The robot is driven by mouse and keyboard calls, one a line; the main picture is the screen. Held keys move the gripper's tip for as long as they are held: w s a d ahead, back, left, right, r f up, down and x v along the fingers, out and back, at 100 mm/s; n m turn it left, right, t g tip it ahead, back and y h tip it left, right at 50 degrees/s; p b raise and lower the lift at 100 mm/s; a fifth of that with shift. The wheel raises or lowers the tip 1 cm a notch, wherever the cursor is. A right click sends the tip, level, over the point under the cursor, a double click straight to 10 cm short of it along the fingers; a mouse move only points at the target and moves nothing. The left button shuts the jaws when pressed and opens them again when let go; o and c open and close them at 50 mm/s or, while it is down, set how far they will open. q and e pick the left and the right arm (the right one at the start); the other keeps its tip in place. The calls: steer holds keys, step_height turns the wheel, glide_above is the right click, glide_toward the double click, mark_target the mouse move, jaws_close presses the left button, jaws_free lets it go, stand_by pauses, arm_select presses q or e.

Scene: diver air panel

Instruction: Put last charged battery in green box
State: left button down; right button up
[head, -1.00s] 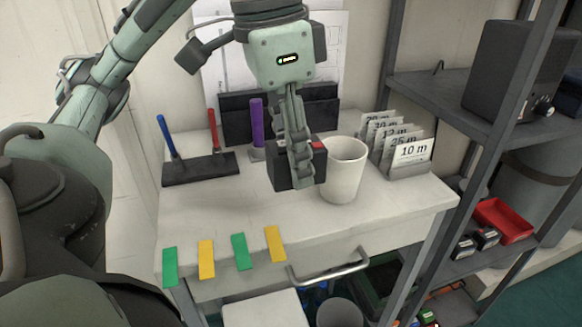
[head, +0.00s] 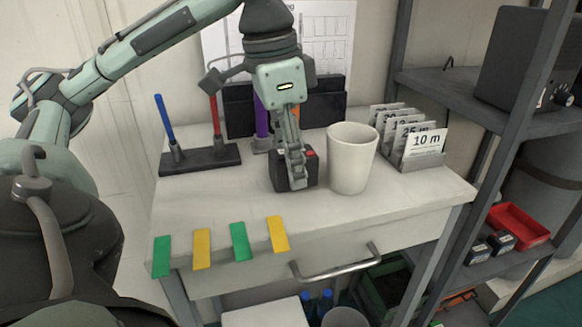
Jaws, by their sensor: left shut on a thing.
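My left gripper (head: 295,178) is shut on a black battery (head: 279,176) with a red patch on its top. The fingers cover part of the battery. It is upright over the white desk (head: 225,212), just left of the white mug; I cannot tell whether it touches the desk top. A dark green box (head: 374,291) shows partly below the desk at the right, half hidden by the drawer front and desk leg. Two more dark batteries (head: 478,251) (head: 500,242) sit on the lower shelf beside a red tray. My right gripper is not in view.
The mug (head: 352,158) stands close to the gripper. A card holder (head: 422,163) is right of it. A rack with a blue and a red tool (head: 200,160) stands at left. Colored strips (head: 239,241) hang on the desk's front edge. The red tray (head: 518,222) is on the shelf.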

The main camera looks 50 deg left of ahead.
arm_select(q)
steer(key=shift+f, duration=0.1)
steer(key=c, duration=1)
jaws_free()
